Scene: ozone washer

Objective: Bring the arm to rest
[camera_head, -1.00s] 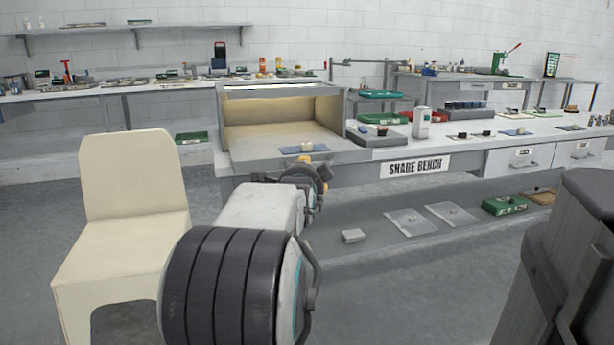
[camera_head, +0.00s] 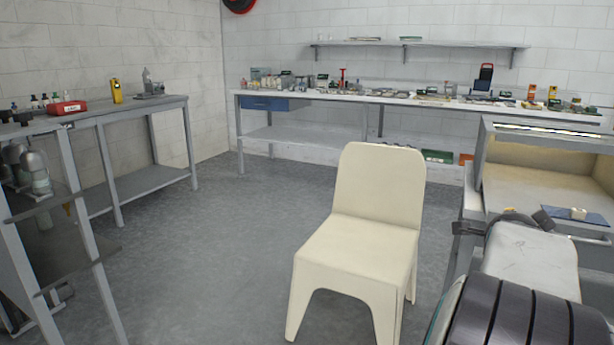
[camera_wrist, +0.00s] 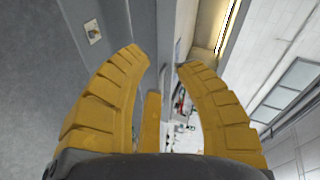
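My arm shows at the lower right of the head view, with its dark ribbed joint lowest and a pale link above it. A bench edge and small blurred objects show beyond the fingers.
A cream chair (camera_head: 375,190) stands mid-floor, left of my arm. A blue pad (camera_head: 576,216) with a small pale block lies before the booth. A long bench (camera_head: 345,98) runs along the back wall, and a grey table (camera_head: 150,108) stands left. Floor between chair and left table is clear.

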